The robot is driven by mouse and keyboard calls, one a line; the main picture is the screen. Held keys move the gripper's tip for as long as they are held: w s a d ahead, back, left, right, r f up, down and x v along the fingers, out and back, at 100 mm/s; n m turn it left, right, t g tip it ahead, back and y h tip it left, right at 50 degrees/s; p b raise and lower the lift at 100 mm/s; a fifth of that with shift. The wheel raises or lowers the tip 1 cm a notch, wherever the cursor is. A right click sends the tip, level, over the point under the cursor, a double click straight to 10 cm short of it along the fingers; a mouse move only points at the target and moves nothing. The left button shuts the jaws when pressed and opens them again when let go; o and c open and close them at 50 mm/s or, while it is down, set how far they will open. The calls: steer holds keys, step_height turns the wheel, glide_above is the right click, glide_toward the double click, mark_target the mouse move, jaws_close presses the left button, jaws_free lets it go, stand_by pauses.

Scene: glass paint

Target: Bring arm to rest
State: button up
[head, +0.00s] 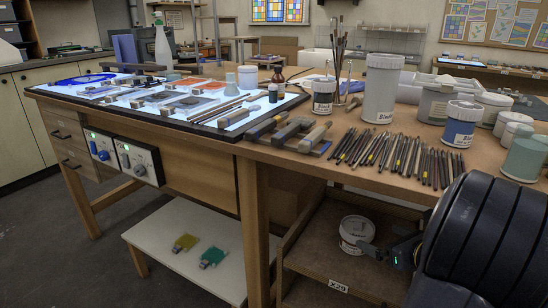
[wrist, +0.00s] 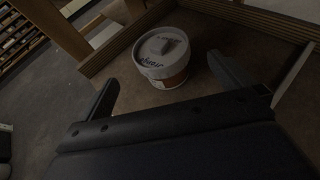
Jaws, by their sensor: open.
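My gripper (head: 385,249) is low at the right, at the open shelf under the workbench. Its two fingers are spread apart and empty in the wrist view (wrist: 168,92). A white lidded tub (head: 356,233) with a printed label stands upright on the shelf (head: 320,262), just beyond the fingertips. The tub also shows in the wrist view (wrist: 162,62), ahead of the gap between the fingers and apart from them. My dark arm fills the lower right of the head view.
The wooden workbench (head: 290,158) above holds many brushes (head: 365,152), paint tubs (head: 463,124) and a lit glass panel (head: 130,98). The shelf has raised side walls. A low white table (head: 180,250) stands left with two small coloured pieces. Floor at the left is clear.

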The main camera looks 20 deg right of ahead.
mark_target(361, 229)
steer(key=b+x, duration=0.2)
steer(key=x, duration=0.8)
steer(key=shift+f+b, duration=0.15)
steer(key=shift+b, duration=0.25)
steer(key=shift+w, duration=0.2)
steer(key=shift+r+p, duration=0.8)
steer(key=shift+r, duration=0.6)
steer(key=shift+s, duration=0.1)
steer(key=shift+f, duration=0.1)
